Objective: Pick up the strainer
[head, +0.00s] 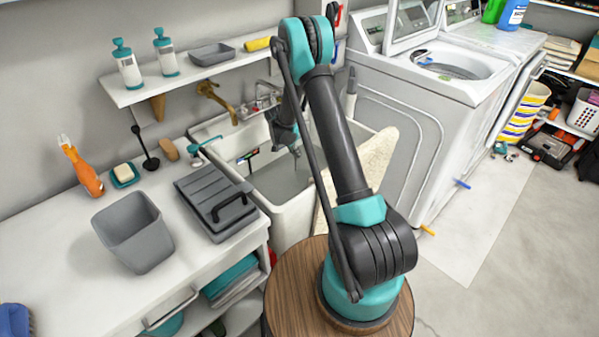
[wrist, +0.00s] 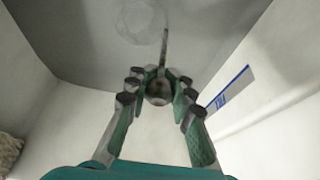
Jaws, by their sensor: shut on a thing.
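My gripper (wrist: 158,88) points down inside the white sink basin (head: 258,208). In the wrist view its fingers are closed around a small grey metallic round piece with a thin dark stem, which I take to be the strainer (wrist: 158,92). A faint pale disc (wrist: 138,20) shows beyond the fingertips; I cannot tell whether it is part of the strainer or the sink's drain. In the head view my gripper (head: 296,150) is small and partly behind my arm, and the strainer cannot be made out there.
The sink walls rise close around my gripper. A white strip with blue marking (wrist: 228,88) is on the wall at right. The faucet (head: 262,102) stands behind the sink. A grey lidded box (head: 205,200) is on the counter at left, and a washer (head: 400,125) stands at right.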

